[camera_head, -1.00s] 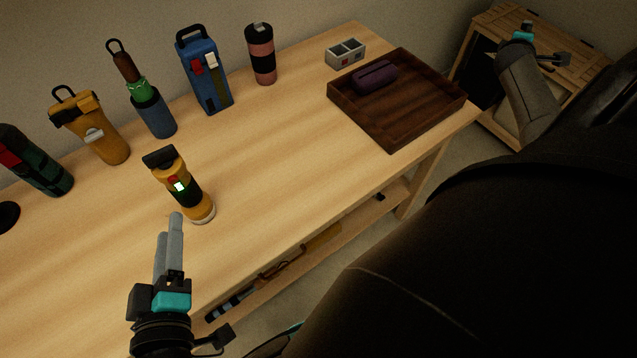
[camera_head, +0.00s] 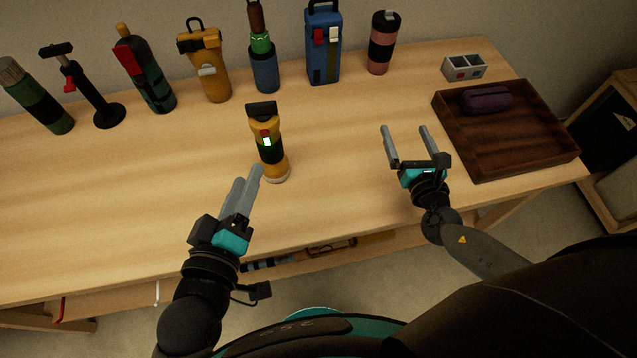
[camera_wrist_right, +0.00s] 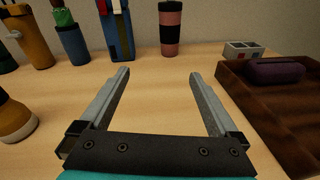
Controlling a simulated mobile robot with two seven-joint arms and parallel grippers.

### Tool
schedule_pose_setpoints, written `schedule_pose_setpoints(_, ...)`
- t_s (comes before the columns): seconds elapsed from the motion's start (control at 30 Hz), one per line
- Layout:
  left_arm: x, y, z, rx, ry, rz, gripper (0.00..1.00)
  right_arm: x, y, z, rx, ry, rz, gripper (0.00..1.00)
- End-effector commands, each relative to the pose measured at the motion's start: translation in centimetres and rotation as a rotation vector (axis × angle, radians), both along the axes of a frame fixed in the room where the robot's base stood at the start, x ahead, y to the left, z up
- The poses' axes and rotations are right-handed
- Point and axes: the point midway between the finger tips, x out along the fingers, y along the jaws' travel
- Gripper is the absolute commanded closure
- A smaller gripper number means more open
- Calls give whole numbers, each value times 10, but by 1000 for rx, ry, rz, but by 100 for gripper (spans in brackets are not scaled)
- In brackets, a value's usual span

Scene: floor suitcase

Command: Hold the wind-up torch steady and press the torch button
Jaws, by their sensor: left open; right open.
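The wind-up torch (camera_head: 270,150) is yellow and black and stands upright near the middle of the table. It has a red spot and a lit green-white patch on its front. Part of a yellow body, likely the torch (camera_wrist_right: 16,122), shows at the left edge of the right wrist view. My left gripper (camera_head: 248,180) is open and empty, just left of and in front of the torch, apart from it as far as I can tell. My right gripper (camera_head: 404,130) is open and empty above the table, right of the torch; its fingers (camera_wrist_right: 158,82) show in the right wrist view.
Along the back stand a yellow flask (camera_head: 205,65), a blue case (camera_head: 323,45), a pink and black tumbler (camera_head: 383,45) and several other items. A brown tray (camera_head: 510,140) holding a purple case (camera_head: 487,98) lies at the right. The table left of the torch is clear.

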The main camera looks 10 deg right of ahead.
Motion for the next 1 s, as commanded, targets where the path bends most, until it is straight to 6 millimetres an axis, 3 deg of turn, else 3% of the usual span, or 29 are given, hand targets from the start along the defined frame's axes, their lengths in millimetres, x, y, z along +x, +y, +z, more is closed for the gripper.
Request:
schedule_pose_setpoints(0.03, 0, 0, 0, 0, 0, 0, 50, -8, 30, -1, -15, -4, 64, 3)
schedule_pose_setpoints(0.2, 0, 0, 0, 0, 0, 0, 50, -39, 122, 6, -66, -43, 263, 3)
schedule_pose_setpoints(0.4, 0, 0, 0, 0, 0, 0, 50, -74, 196, 22, -96, -102, 422, 3)
schedule_pose_setpoints(0.5, 0, 0, 0, 0, 0, 0, 50, -85, 216, 28, -103, -123, 464, 3)
schedule_pose_setpoints(0.67, 0, 0, 0, 0, 0, 0, 50, -88, 229, 33, -106, -139, 489, 3)
schedule_pose_setpoints(0.77, 0, 0, 0, 0, 0, 0, 50, -79, 233, 33, -106, -140, 489, 3)
schedule_pose_setpoints(1.0, 0, 0, 0, 0, 0, 0, 50, -36, 249, 34, -105, -141, 486, 3)
